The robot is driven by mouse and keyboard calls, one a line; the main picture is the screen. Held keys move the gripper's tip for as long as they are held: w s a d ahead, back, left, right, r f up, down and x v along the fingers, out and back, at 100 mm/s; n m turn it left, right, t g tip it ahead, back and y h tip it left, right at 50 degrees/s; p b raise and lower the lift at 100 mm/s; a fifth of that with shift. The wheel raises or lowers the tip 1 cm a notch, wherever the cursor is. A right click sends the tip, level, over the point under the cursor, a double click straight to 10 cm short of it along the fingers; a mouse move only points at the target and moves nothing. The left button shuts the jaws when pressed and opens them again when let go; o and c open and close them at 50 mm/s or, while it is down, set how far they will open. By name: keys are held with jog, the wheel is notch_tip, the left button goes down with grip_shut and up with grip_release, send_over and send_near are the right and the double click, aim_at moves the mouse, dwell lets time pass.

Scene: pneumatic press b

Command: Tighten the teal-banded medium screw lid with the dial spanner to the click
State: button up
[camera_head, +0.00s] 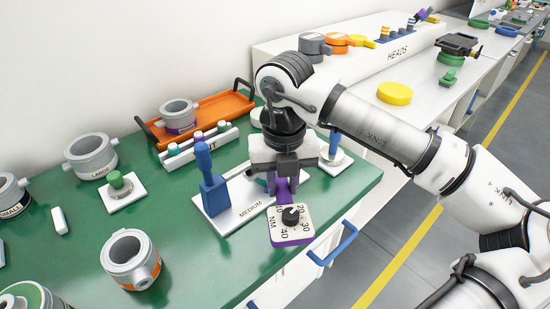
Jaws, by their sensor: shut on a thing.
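My gripper (286,174) is above the white plate marked MEDIUM (236,216), near the front edge of the green table. It is shut on the dial spanner (290,232), whose purple shaft shows just below the jaws. The spanner's square white face has a black knob and numbers with NM, and points toward the front edge. The teal-banded medium screw lid cannot be made out; a little dark green shows left of the jaws, partly hidden. Whether the spanner touches a lid cannot be seen.
A blue upright handle (211,184) stands on the plate's left side. A blue-topped post (333,147) stands close behind on the right. An orange tray (215,111), a rack (197,148) and grey vessels (131,258) occupy the table. A blue drawer handle (333,246) sticks out in front.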

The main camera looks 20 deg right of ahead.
grip_shut()
jog(key=shift+w+a+m+b, duration=0.25)
jog(key=shift+a+m+b, duration=0.15)
jog(key=shift+a+m, duration=0.25)
jog(key=shift+w+a+m+b, duration=0.2)
jog(key=shift+a+m+b, duration=0.2)
jog(key=shift+a, duration=0.3)
dwell(0.4)
jog(key=shift+w+a+m+b, duration=0.4)
jog(key=shift+a+m, duration=0.15)
jog(key=shift+a, duration=0.1)
jog(key=shift+w+a+m+b, duration=0.35)
jog(key=shift+a+m, duration=0.15)
jog(key=shift+a, duration=0.1)
dwell(0.8)
jog(key=shift+w+a+m+b, duration=0.9)
jog(key=shift+w+a+m, duration=0.3)
jog(key=shift+a+m, duration=0.15)
dwell(0.9)
jog(key=shift+w+a+r+m+b, duration=0.3)
jog(key=shift+w+a+m+b, duration=0.1)
jog(key=shift+m, duration=0.25)
jog(key=shift+w+a+f, duration=0.2)
jog(key=shift+a+f, duration=0.05)
dwell(0.3)
jog(key=shift+s+d+f+n, duration=0.15)
jog(key=shift+s+n, duration=0.1)
jog(key=shift+n, duration=0.05)
